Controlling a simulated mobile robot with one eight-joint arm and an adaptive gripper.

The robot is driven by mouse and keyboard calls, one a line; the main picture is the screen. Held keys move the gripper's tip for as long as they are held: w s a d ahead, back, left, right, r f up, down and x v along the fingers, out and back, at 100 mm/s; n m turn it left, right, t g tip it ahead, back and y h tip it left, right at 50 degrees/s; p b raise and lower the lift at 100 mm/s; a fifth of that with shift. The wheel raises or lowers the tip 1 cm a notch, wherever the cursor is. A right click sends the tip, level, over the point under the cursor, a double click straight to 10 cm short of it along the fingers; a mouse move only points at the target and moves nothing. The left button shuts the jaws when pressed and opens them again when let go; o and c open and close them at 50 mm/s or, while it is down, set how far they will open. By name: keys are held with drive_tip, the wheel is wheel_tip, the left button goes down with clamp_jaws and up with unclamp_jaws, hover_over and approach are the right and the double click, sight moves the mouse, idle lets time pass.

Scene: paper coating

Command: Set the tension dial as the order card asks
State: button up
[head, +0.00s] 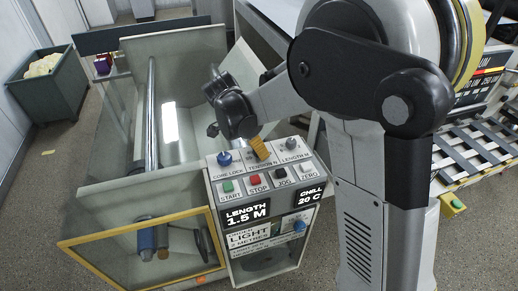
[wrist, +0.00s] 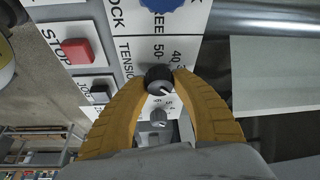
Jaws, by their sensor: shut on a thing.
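The tension dial (wrist: 158,78) is a black knob with a white pointer mark, on a white panel (wrist: 110,25). Its scale shows 50 and 40 above it, and other numbers are partly covered. The yellow fingers of my gripper (wrist: 158,82) stand on both sides of the dial, shut on it. The pointer's exact setting cannot be told. In the head view my gripper (head: 260,148) comes down on the panel at the TENSION N label, hiding the dial. The order card (head: 248,239) is on the front below the displays; it reads LIGHT and 2 METRES.
A blue core lock knob (head: 224,158) and a grey length knob (head: 292,144) flank the dial. The START (head: 228,187), STOP (head: 255,181), JOG and ZERO buttons lie below. The displays read LENGTH 1.5 M (head: 247,213) and CHILL 20 C (head: 309,195).

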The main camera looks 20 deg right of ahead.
drive_tip(key=o, duration=1.2)
drive_tip(key=v, duration=1.2)
drive_tip(key=shift+s+d, duration=0.1)
drive_tip(key=s+d+f+n+t+y+b, duration=0.1)
drive_tip(key=s+n+t, duration=0.1)
drive_tip(key=s+n, duration=0.3)
drive_tip(key=s+d+f+n+t+y+b, duration=0.1)
drive_tip(key=s+d+f+n+t+y, duration=0.1)
drive_tip(key=s+n, duration=0.3)
drive_tip(key=s+d+f+n+t+y+b, duration=0.1)
drive_tip(key=s+n+t+b, duration=0.1)
drive_tip(key=s+n, duration=0.3)
drive_tip(key=shift+s+d+f+n+y, duration=0.1)
drive_tip(key=shift+s+n+y, duration=0.1)
drive_tip(key=shift+s, duration=0.8)
drive_tip(key=shift+s+d+f+n+y, duration=0.1)
drive_tip(key=shift+s+d+n, duration=0.1)
drive_tip(key=shift+s, duration=0.85)
